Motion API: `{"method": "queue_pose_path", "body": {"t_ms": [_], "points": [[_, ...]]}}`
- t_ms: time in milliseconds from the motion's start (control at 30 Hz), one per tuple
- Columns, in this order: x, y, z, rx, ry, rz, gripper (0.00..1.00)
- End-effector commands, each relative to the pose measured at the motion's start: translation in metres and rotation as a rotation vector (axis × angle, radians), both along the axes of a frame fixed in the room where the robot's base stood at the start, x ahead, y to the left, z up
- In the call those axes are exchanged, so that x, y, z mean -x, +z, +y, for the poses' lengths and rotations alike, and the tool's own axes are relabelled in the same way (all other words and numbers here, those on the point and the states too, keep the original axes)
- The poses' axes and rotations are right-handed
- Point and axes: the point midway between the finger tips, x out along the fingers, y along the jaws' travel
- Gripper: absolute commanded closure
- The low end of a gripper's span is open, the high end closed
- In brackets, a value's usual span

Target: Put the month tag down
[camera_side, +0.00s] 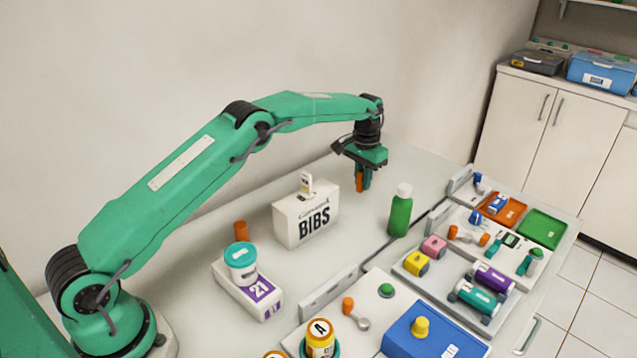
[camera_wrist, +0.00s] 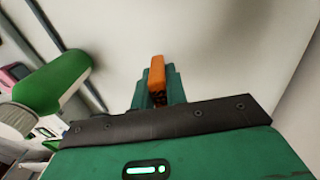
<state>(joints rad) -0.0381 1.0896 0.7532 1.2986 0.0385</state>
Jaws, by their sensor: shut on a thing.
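My gripper (camera_side: 363,180) points down over the back part of the table, to the right of the white BIBS box and behind the green bottle. Its green fingers are shut on a small orange piece, which I take to be the month tag (camera_side: 359,183). In the wrist view the orange tag (camera_wrist: 157,75) stands between the fingers of my gripper (camera_wrist: 160,88). Any writing on it is not visible. I cannot tell whether its lower end touches the table.
The BIBS box (camera_side: 306,216) stands left of my gripper. A green bottle (camera_side: 400,214) stands at the front right. A box marked 21 (camera_side: 248,288) bears a teal-lidded jar (camera_side: 241,262), with an orange cylinder (camera_side: 240,231) behind. Trays fill the right side. Bare table surrounds the gripper.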

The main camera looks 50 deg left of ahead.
Motion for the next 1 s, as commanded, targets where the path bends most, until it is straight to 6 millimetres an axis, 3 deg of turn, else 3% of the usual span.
{"method": "queue_pose_path", "body": {"t_ms": [333, 867, 900, 1000], "points": [[0.0, -0.04, 0.0, 0.0, 0.0, 0.001, 1.0], [0.0, -0.047, 0.0, 0.0, 0.0, 0.001, 1.0], [0.0, -0.047, 0.0, 0.0, 0.0, 0.0, 0.78], [0.0, -0.047, 0.0, 0.0, 0.0, 0.0, 0.64]]}}
